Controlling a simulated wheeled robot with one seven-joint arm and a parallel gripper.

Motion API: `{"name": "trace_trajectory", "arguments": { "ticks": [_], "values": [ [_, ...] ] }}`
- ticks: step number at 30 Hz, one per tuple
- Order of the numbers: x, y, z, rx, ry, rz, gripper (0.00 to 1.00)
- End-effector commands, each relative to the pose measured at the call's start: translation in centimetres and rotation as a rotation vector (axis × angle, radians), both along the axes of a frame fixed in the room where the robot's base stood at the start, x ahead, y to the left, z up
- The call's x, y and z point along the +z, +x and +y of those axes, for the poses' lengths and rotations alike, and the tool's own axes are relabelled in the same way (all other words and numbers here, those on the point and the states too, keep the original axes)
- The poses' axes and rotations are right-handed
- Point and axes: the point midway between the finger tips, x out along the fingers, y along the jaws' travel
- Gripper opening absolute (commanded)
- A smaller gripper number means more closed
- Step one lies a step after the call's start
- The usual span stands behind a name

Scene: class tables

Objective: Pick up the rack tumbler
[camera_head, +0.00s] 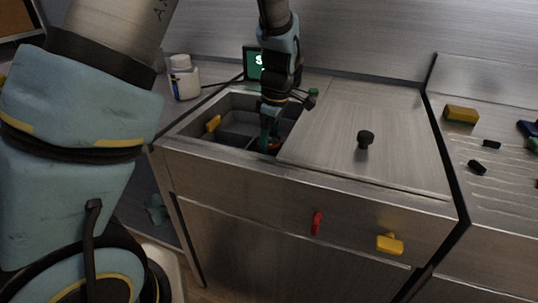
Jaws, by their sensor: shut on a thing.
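My gripper (268,140) reaches down into the right part of an open recessed well (190,124) in the metal counter. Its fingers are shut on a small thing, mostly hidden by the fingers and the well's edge. A reddish-brown patch (273,147) shows beside the fingertips, and it may be the tumbler. I cannot make out the tumbler's full shape or whether it touches the well floor.
A lid with a black knob (365,139) covers the counter right of the well. A white jar (183,78) and a dark display (252,63) stand behind. A yellow piece (213,123) is at the well's left wall. A sponge (461,115) lies on the ridged right counter.

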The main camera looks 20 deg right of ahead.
Motion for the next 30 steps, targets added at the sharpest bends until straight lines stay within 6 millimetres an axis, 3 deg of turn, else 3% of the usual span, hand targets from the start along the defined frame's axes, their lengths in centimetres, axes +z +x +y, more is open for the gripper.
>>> {"name": "trace_trajectory", "arguments": {
  "ticks": [2,14,23,30],
  "values": [
    [0.0,0.0,0.0,0.0,0.0,0.0,0.49],
    [0.1,0.0,0.0,0.0,-0.001,-0.001,0.04],
    [0.8,0.0,-0.1,0.0,-0.001,-0.001,0.04],
    [4.8,0.1,-0.2,-0.002,-0.005,-0.004,0.04]
  ]
}}
